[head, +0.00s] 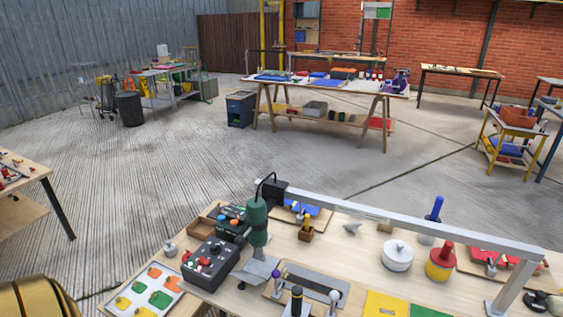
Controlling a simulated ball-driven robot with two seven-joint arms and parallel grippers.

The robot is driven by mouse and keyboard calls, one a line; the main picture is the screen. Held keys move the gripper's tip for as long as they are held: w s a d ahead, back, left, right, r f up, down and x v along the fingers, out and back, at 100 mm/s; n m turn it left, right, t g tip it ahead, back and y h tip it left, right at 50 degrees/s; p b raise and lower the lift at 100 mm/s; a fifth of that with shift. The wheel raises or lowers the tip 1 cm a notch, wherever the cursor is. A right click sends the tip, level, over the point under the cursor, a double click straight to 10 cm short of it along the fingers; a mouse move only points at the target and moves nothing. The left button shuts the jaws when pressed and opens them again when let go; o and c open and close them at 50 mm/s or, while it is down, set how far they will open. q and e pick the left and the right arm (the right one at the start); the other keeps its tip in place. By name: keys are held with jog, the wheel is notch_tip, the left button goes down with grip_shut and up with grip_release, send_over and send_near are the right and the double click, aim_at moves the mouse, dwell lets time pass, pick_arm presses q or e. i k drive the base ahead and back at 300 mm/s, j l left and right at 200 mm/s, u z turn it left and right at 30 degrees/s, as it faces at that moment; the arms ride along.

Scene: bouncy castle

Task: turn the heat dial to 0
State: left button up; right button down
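A dark control box (211,264) with a grey body stands at the left part of the near workbench in the head view. Its sloped top carries small knobs and a red button. Which knob is the heat dial, and where it points, is too small to tell. A green and black tool (257,222) stands or hangs just right of the box, with a black cord above it. Neither of my grippers shows in the view.
The near workbench (345,240) is crowded. A grey rail (400,221) spans above it. A white lidded pot (397,256), a yellow and red container (440,264) and a sheet with coloured shapes (146,292) lie around. Concrete floor behind the bench is open.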

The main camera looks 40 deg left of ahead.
aim_at(215, 248)
jog(key=u, duration=1.8)
